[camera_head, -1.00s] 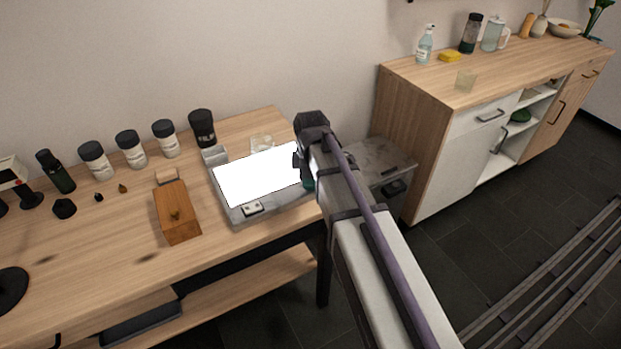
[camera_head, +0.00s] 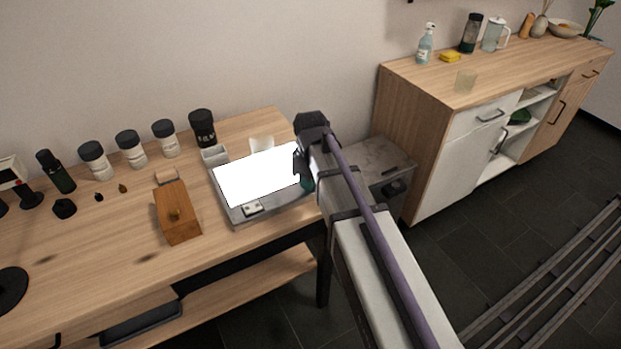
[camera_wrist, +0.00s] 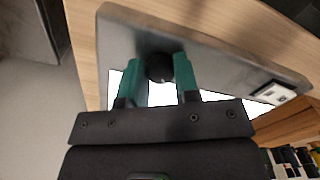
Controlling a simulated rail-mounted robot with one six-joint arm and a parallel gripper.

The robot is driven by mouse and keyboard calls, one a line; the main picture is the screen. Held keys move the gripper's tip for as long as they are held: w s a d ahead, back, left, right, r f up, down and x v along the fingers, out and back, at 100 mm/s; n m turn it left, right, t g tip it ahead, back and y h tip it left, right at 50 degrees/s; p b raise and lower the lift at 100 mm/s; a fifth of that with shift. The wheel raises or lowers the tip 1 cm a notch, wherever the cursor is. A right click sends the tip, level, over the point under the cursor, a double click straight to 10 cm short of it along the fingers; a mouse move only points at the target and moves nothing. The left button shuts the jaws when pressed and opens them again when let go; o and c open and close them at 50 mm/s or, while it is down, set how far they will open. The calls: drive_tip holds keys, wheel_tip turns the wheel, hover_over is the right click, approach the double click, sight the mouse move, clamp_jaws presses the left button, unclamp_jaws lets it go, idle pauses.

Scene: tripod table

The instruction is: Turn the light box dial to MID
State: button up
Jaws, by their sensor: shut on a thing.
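The light box (camera_head: 240,213) is a grey slab with a glowing white panel (camera_head: 256,178), at the right end of the wooden table. In the wrist view its grey edge (camera_wrist: 215,55) carries a round dark dial (camera_wrist: 158,68). My gripper (camera_wrist: 158,62) has its green fingers on either side of the dial and is shut on it. I cannot read any dial marking or its setting. In the head view my arm hides the dial and most of the gripper.
A small white switch plate (camera_head: 252,208) sits on the box's front edge. A wooden box (camera_head: 177,218) stands to the left. A small grey tray (camera_head: 215,154) and several dark-lidded jars (camera_head: 131,152) stand behind. A sideboard (camera_head: 420,140) is at the right.

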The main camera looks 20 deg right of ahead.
drive_tip(key=m, duration=0.4)
drive_tip(key=shift+a+m, duration=0.1)
drive_tip(key=shift+m, duration=1.7)
drive_tip(key=o, duration=0.9)
drive_tip(key=shift+o, duration=0.2)
wheel_tip(320, 180, up, 11)
drive_tip(key=p, duration=1.1)
